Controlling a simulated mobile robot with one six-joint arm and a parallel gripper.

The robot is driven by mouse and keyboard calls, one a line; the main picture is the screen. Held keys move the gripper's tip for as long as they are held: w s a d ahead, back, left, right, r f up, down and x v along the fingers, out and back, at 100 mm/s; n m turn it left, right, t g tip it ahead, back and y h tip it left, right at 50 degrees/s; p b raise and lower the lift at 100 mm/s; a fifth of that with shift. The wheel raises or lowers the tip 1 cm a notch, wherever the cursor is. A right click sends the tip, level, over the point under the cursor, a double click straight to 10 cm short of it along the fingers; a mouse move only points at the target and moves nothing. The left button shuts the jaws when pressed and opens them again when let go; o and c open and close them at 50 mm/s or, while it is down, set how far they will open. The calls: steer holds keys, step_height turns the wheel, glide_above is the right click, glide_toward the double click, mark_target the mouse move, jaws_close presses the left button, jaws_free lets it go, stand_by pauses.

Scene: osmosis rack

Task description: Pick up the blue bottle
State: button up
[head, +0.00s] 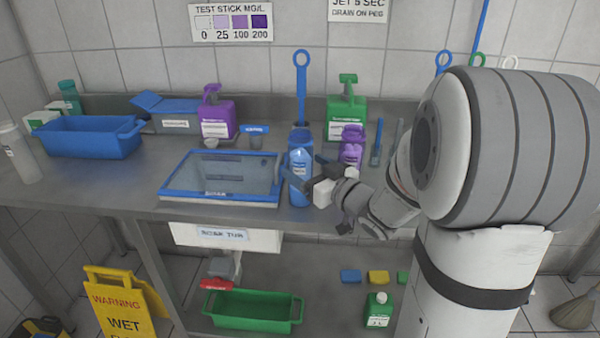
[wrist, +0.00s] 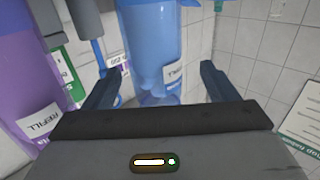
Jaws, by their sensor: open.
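The blue bottle (head: 299,172) stands upright on the steel counter, just right of the blue-rimmed soak tub. It has a pale label. My gripper (head: 306,176) is at the bottle's right side in the head view. In the wrist view the blue bottle (wrist: 152,45) stands between the two dark fingers of my gripper (wrist: 158,84), which are apart. A finger lies to either side of it, and I see no clear contact. The far side of the bottle is hidden.
A purple bottle (head: 351,147) stands close behind my gripper; it also shows in the wrist view (wrist: 25,85). A green jug (head: 346,112) is at the back. The soak tub (head: 222,177) lies left of the bottle. A blue bin (head: 90,138) stands far left.

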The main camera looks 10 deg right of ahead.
steer(key=x, duration=0.5)
steer(key=shift+w+d+f, duration=0.1)
steer(key=shift+w+d, duration=0.05)
steer(key=shift+w, duration=0.1)
steer(key=shift+c, duration=0.2)
steer(key=c, duration=1.1)
step_height(320, 180, up, 10)
steer(key=p, duration=0.2)
